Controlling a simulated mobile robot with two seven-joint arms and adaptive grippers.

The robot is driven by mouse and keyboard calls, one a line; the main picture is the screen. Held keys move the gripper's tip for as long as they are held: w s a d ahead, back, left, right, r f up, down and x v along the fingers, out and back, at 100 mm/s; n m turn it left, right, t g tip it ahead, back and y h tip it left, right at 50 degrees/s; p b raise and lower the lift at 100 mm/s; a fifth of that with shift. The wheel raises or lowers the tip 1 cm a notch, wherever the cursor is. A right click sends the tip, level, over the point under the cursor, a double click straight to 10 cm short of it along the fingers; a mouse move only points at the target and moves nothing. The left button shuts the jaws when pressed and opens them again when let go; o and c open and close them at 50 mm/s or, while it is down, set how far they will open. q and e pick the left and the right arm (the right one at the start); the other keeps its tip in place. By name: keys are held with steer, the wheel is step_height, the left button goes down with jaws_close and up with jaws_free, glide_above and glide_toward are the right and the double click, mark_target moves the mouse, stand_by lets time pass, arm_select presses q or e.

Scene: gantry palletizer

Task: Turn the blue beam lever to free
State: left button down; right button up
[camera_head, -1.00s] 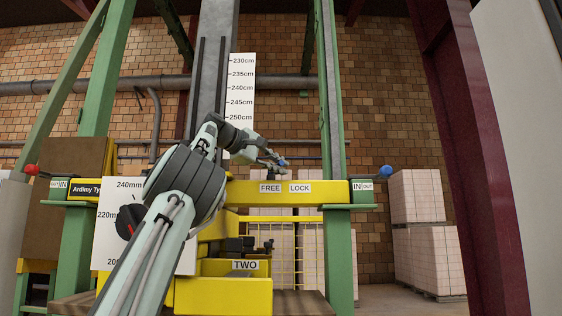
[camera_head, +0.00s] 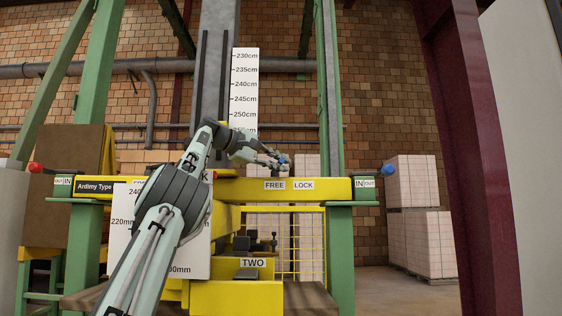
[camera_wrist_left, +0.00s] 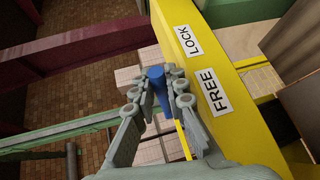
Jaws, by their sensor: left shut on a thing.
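The blue beam lever (camera_head: 285,158) shows as a small blue piece just above the yellow beam (camera_head: 235,189), over the gap between the FREE label (camera_head: 274,184) and the LOCK label (camera_head: 304,184). My left gripper (camera_head: 276,162) is at the lever, its arm coming in from the lower left. In the left wrist view, the blue lever (camera_wrist_left: 155,74) stands between the fingers of my left gripper (camera_wrist_left: 157,90), which is shut on it. The fingers hide the lower part of the lever. The FREE label (camera_wrist_left: 214,91) and LOCK label (camera_wrist_left: 188,41) lie beside the fingers. My right gripper is not in view.
A red knob (camera_head: 36,167) sits at the beam's left end and a blue knob (camera_head: 388,170) at its right end. Green posts (camera_head: 340,250) carry the beam. A white scale plate (camera_head: 120,225) hangs behind my left arm. Stacked pale blocks (camera_head: 415,230) stand at the right.

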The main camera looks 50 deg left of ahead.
arm_select(q)
steer(key=shift+f, duration=0.1)
stand_by(0.3)
steer(key=c, duration=1.8)
jaws_free()
steer(key=v, duration=1.2)
steer(key=shift+c, duration=0.3)
